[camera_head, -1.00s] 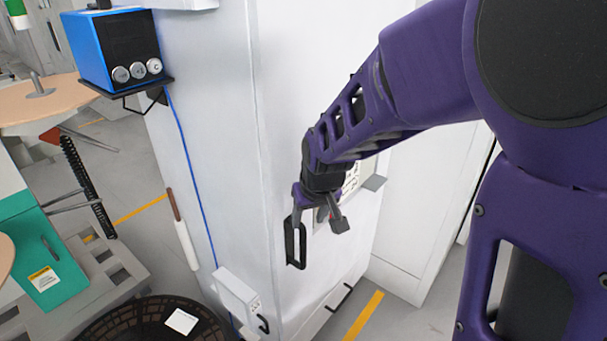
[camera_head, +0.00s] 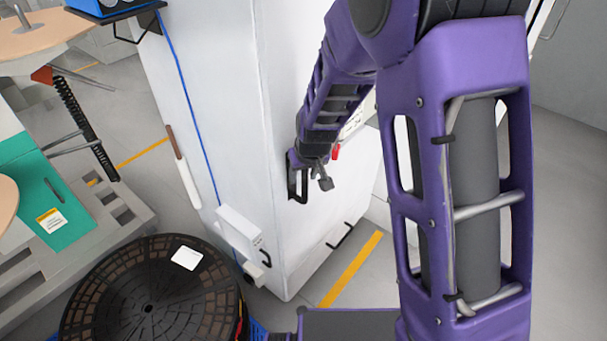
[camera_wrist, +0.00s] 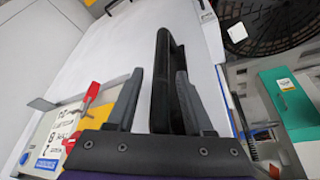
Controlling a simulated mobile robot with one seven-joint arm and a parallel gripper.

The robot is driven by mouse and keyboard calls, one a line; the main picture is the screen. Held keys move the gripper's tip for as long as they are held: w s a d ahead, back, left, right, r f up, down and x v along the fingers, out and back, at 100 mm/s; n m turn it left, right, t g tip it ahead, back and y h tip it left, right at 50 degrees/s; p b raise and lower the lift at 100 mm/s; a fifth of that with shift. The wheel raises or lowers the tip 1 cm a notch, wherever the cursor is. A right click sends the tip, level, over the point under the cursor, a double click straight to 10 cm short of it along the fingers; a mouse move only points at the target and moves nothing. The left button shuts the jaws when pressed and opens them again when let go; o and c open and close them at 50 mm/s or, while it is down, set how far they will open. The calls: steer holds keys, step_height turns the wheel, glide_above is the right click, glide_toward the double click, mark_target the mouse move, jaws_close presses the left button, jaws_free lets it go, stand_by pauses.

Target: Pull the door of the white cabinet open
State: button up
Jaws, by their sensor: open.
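The white cabinet (camera_head: 212,95) stands in the middle of the head view, and its pale front also fills much of the wrist view (camera_wrist: 105,55). Its door looks shut. A black upright bar handle (camera_head: 304,186) is on the door, near the front's left edge. My gripper (camera_head: 309,170) is at this handle with its fingers spread. In the wrist view the handle (camera_wrist: 162,78) stands between the two open fingers, nearer the right one. Whether either finger touches it I cannot tell. My forearm hides part of the door.
A red lever (camera_wrist: 92,92) is beside a labelled panel (camera_wrist: 55,130) on the front. A lower black handle (camera_head: 341,237) is below the door. A small white box (camera_head: 238,232) juts from the side. Floor shows right of the cabinet.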

steer(key=shift+c, duration=0.2)
jaws_close()
stand_by(1.1)
